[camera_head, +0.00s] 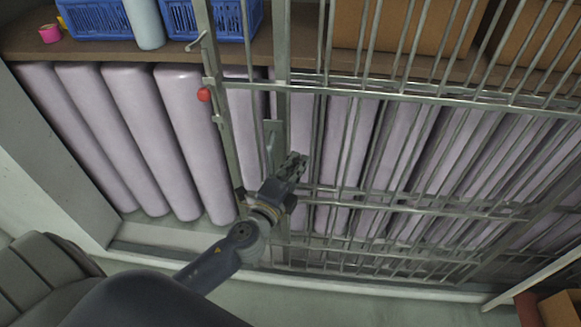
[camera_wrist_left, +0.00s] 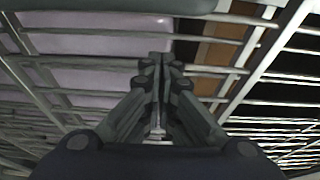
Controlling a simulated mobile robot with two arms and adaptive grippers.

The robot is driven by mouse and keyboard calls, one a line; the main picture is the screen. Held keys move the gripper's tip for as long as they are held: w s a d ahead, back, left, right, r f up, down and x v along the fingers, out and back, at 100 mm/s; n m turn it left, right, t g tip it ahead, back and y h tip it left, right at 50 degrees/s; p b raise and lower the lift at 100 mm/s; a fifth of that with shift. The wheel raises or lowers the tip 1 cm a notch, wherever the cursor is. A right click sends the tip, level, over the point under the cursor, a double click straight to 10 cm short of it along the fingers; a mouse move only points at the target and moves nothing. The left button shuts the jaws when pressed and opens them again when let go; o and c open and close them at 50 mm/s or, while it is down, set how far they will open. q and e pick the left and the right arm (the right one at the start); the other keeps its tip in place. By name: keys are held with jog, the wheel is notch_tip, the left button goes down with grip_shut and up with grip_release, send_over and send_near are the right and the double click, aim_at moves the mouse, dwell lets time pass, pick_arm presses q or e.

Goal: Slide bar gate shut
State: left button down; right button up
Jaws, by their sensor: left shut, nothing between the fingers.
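The metal bar gate (camera_head: 283,100) stands in the middle and right of the head view, with vertical bars and horizontal rails. A post with a red knob (camera_head: 204,94) and a latch hook stands at its left. My left gripper (camera_head: 294,163) is in front of the gate's upright near the left edge, by a vertical handle (camera_head: 270,140). Its fingers are shut and empty. In the left wrist view the shut fingertips (camera_wrist_left: 160,62) point toward the bars. I cannot tell whether they touch a bar. My right gripper is not in view.
Lilac rolls (camera_head: 140,130) stand behind and left of the gate. A shelf (camera_head: 100,50) above holds blue crates (camera_head: 100,18), a pale bottle (camera_head: 145,25) and a pink roll (camera_head: 49,34). Cardboard boxes (camera_head: 405,25) sit behind the bars. A carton (camera_head: 560,307) lies at lower right.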

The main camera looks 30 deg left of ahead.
aim_at(289, 149)
pick_arm(q)
jog(key=w+a+p, duration=0.1)
jog(key=w+a, duration=0.2)
jog(key=a, duration=0.1)
jog(key=shift+w, duration=0.2)
jog(key=shift+d, duration=0.1)
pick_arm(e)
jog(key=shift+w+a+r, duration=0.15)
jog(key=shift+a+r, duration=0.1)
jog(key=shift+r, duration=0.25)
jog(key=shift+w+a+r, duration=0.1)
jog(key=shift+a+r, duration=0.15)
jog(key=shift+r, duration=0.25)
pick_arm(q)
jog(key=shift+w, duration=0.1)
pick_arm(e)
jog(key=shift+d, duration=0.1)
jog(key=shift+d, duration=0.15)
